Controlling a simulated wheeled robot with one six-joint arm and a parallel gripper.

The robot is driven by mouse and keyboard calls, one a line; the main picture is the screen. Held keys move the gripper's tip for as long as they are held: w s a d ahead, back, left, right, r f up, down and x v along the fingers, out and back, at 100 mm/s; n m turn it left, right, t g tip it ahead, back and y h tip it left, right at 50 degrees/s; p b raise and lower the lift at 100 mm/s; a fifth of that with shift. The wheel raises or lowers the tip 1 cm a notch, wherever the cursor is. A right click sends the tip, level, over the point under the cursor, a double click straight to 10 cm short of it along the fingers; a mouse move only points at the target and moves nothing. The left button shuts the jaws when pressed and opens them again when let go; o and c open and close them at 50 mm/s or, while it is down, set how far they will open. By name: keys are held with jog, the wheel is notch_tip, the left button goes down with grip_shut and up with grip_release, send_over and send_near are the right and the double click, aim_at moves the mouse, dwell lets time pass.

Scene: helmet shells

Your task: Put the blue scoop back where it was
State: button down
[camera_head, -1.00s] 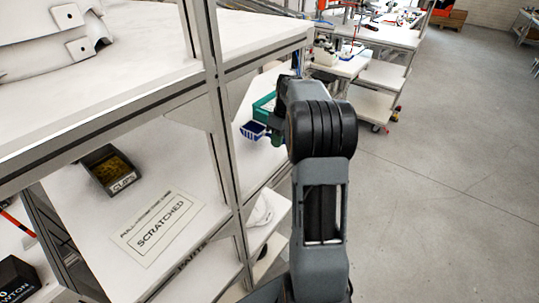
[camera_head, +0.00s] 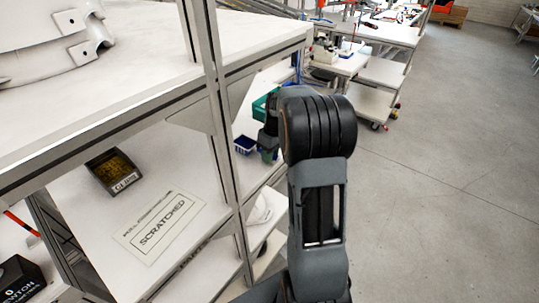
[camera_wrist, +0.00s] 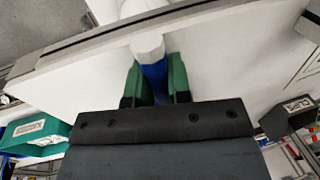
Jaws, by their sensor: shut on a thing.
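The blue scoop (camera_head: 245,144) shows in the head view at the right end of the middle shelf, just left of my gripper (camera_head: 267,155). In the wrist view the green fingers of my gripper (camera_wrist: 158,82) are closed on a blue part of the scoop (camera_wrist: 155,74). A white rounded shape lies beyond the blue part, and I cannot tell what it belongs to. The scoop is close over the white shelf (camera_wrist: 215,60); whether it touches is unclear. My arm hides part of this area in the head view.
A green bin (camera_head: 262,106) stands behind the gripper; it also shows in the wrist view (camera_wrist: 40,132). A dark clips bin (camera_head: 115,172) and a "SCRATCHED" sign (camera_head: 160,228) lie farther left. A shelf post (camera_head: 222,150) stands between them and the scoop.

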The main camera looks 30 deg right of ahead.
jog(key=shift+f, duration=0.15)
jog(key=c, duration=1.1)
grip_release()
jog(key=shift+o, duration=0.2)
jog(key=v, duration=0.7)
jog(key=shift+r+b, duration=0.35)
jog(key=shift+r, duration=0.1)
